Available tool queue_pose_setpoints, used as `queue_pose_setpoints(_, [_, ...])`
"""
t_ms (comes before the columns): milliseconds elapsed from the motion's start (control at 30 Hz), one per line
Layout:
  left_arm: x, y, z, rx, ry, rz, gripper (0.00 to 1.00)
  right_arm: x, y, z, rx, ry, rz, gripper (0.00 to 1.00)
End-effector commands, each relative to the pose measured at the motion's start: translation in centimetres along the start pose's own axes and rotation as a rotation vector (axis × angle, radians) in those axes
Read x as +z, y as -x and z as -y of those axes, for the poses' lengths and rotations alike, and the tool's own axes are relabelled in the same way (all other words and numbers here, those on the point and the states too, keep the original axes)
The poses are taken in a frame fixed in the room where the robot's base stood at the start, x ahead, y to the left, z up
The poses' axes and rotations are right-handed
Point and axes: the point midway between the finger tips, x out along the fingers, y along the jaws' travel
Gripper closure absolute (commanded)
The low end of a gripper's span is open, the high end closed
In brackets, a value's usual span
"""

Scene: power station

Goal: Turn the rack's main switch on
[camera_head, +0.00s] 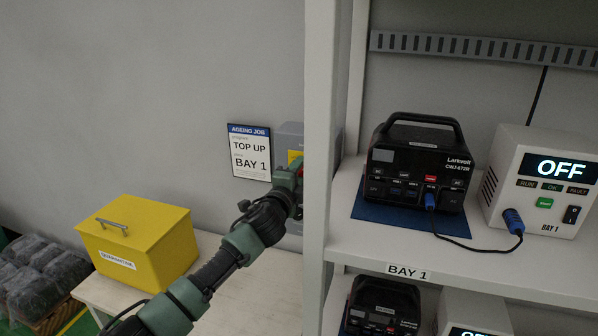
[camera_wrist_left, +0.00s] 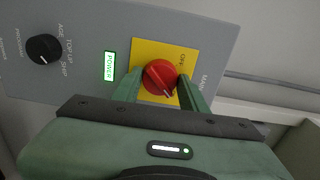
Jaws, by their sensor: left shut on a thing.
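The main switch is a red rotary knob (camera_wrist_left: 160,77) on a yellow plate (camera_wrist_left: 148,50) on a grey panel, seen in the left wrist view. My left gripper (camera_wrist_left: 160,84) is shut on the knob, one green finger on each side. My right gripper is not in view.
A black program dial (camera_wrist_left: 44,49) sits left on the panel. The rack post (camera_head: 322,140) stands close right of my gripper. The shelf holds a black power station (camera_head: 418,160) cabled to a white tester (camera_head: 545,180) showing OFF. A yellow box (camera_head: 140,240) stands left on the table.

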Motion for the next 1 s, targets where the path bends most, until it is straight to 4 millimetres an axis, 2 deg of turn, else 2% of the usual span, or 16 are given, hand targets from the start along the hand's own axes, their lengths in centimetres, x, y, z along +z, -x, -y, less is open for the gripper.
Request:
queue_pose_setpoints(567, [-0.02,0.01,-0.14,0.002,-0.037,0.000,0.98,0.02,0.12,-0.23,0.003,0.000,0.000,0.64])
queue_pose_setpoints(600, [-0.02,0.01,-0.14,0.002,-0.037,0.000,0.55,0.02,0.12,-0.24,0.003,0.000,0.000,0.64])
queue_pose_setpoints(667, [-0.02,0.01,-0.15,0.002,-0.037,0.000,0.38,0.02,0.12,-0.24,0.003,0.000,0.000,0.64])
queue_pose_setpoints(700, [-0.02,0.01,-0.14,0.002,-0.037,0.000,0.36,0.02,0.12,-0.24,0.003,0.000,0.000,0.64])
queue_pose_setpoints(1000, [0.00,0.07,-0.06,0.000,-0.035,0.000,0.36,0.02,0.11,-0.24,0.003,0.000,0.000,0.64])
